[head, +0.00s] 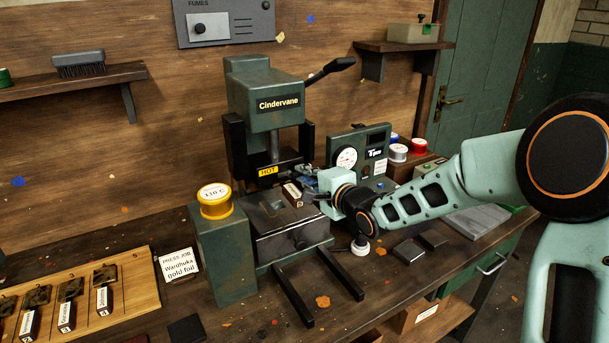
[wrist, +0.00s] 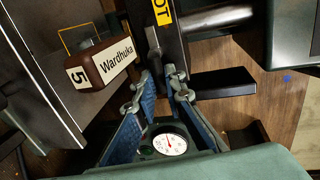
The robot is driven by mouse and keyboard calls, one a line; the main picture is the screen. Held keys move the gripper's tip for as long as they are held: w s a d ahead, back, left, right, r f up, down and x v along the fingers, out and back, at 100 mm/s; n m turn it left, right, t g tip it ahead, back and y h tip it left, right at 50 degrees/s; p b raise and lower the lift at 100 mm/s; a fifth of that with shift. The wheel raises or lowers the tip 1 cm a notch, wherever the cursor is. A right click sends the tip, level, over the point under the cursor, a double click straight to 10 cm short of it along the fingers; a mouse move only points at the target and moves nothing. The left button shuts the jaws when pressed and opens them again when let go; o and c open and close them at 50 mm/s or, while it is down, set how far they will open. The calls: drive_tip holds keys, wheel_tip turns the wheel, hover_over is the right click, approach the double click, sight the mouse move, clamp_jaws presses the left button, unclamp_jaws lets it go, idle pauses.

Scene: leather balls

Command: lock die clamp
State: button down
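A brown die block (wrist: 103,62) with a "5" tag and a "Wardhuka" label sits on the dark bed of the green Cindervane press (head: 265,100). It also shows small in the head view (head: 291,194). My gripper (wrist: 159,76) is at the right side of the press, below the yellow HOT label (head: 268,171), with its blue fingers partly apart. The fingertips are to the right of the die and apart from it. A dark post rises just beyond the tips; I cannot tell whether they touch it. I cannot make out the die clamp clearly.
A gauge panel (head: 346,158) stands behind my gripper. A wooden tray (head: 130,262) with several labelled dies lies at front left. Two dark bars jut forward from the press.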

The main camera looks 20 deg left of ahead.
sight(289, 162)
drive_tip(key=shift+b, duration=0.4)
drive_tip(key=n+t+b, duration=0.1)
drive_tip(key=n+b, duration=0.3)
drive_tip(key=b, duration=0.3)
drive_tip(key=s+a+r+n+t+b, duration=0.1)
drive_tip(key=n+b, duration=0.3)
drive_tip(key=b, duration=0.4)
drive_tip(key=s+n+t+h+b, duration=0.1)
drive_tip(key=n+b, duration=0.3)
drive_tip(key=b, duration=0.3)
drive_tip(key=shift+a+r+n, duration=0.25)
drive_tip(key=shift+a+n, duration=0.05)
drive_tip(key=n+b, duration=0.1)
drive_tip(key=b, duration=0.1)
drive_tip(key=n+b, duration=0.1)
drive_tip(key=n+t+b, duration=0.1)
drive_tip(key=b, duration=0.1)
drive_tip(key=shift+s+a+r+b, duration=0.2)
drive_tip(key=shift+a+r+b, duration=0.05)
drive_tip(key=shift+r+b, duration=0.1)
drive_tip(key=shift+r, duration=0.1)
drive_tip(key=c, duration=2.3)
unclamp_jaws()
drive_tip(key=shift+o, duration=0.2)
